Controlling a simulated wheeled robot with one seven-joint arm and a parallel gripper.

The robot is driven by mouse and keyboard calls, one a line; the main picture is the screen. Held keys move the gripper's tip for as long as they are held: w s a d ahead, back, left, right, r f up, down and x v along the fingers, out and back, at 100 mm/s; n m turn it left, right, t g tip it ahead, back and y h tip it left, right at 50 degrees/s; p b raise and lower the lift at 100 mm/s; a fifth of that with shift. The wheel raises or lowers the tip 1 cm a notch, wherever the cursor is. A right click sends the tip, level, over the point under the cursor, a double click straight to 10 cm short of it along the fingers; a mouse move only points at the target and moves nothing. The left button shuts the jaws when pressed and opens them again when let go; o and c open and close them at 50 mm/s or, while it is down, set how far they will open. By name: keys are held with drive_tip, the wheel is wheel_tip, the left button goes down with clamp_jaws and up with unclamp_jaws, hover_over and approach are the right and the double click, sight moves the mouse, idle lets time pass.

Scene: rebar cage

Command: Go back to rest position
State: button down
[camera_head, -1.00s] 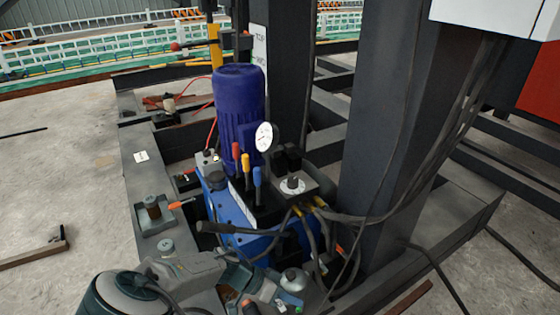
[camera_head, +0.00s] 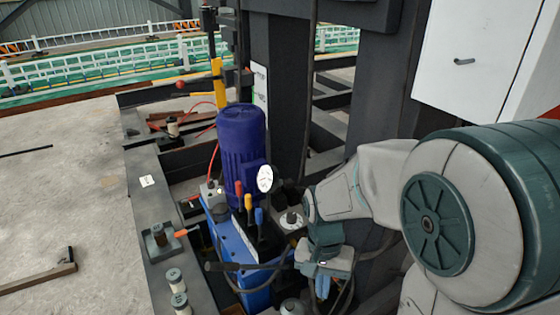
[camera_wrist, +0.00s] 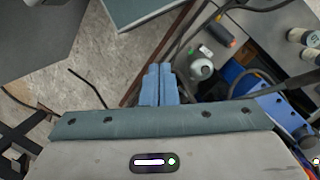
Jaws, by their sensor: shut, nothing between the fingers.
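My gripper (camera_head: 322,286) hangs at the end of my bent arm, right of the middle in the head view. Its pale blue fingers point down in front of the right side of the hydraulic unit and hold nothing. In the wrist view the fingers (camera_wrist: 159,84) are together, with concrete floor and a brown bar beyond them. The hydraulic unit has a blue tank (camera_head: 238,250), a dark blue motor (camera_head: 241,145), a white gauge (camera_head: 265,179) and red, yellow and blue levers. My arm hides part of its right side.
A dark steel post (camera_head: 275,95) stands behind the unit. A white cabinet (camera_head: 470,55) is at upper right, above my arm. Cables run near the gripper. A dark ledge (camera_head: 143,205) with small parts lies left of the unit. Open concrete floor (camera_head: 65,185) is farther left.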

drive_tip(key=s+d+r+n+t+p, duration=0.2)
drive_tip(key=r+p, duration=0.1)
drive_tip(key=r, duration=0.5)
drive_tip(key=s+d+r+n+t+p, duration=0.1)
drive_tip(key=s+d+r+t+p, duration=0.2)
drive_tip(key=r, duration=0.6)
drive_tip(key=shift+d+r+n+p, duration=0.2)
drive_tip(key=shift+d+n+p, duration=0.1)
drive_tip(key=shift+d+n, duration=0.1)
